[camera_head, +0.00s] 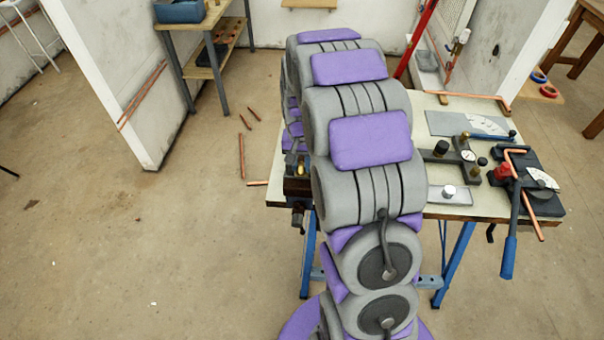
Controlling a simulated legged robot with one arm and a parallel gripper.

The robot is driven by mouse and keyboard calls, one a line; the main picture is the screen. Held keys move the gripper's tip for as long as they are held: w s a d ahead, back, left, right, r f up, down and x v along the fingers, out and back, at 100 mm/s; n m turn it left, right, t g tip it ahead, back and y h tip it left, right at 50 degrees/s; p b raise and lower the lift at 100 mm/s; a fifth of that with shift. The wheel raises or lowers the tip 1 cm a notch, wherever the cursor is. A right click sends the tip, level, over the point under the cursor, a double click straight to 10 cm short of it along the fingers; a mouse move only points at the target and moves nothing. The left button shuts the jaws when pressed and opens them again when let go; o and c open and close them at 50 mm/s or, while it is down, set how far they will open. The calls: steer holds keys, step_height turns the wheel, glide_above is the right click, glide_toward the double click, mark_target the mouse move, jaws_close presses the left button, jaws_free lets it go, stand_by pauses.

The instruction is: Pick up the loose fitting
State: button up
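My grey and purple arm reaches forward over the workbench (475,209) and covers its middle. My gripper is not in view; the arm links hide the far end. I cannot tell for sure which piece is the loose fitting. A small pale cylindrical piece (449,190) stands on a shallow grey tray (462,199) at the bench's front, right of my arm. A brass-coloured piece (301,168) shows at a dark vise-like tool (297,186) on the bench's left edge.
A dark cross-shaped tool (453,160) and a pipe bender with a blue handle (509,245) are on the bench's right. Copper pipes (242,156) lie on the floor left. A side table (210,65) stands back left. The left floor is mostly clear.

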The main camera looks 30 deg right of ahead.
jaws_close()
steer(key=shift+r, duration=0.15)
steer(key=shift+r+p, duration=0.75)
steer(key=shift+r, duration=0.6)
steer(key=shift+r+p, duration=0.9)
steer(key=shift+r, duration=1.35)
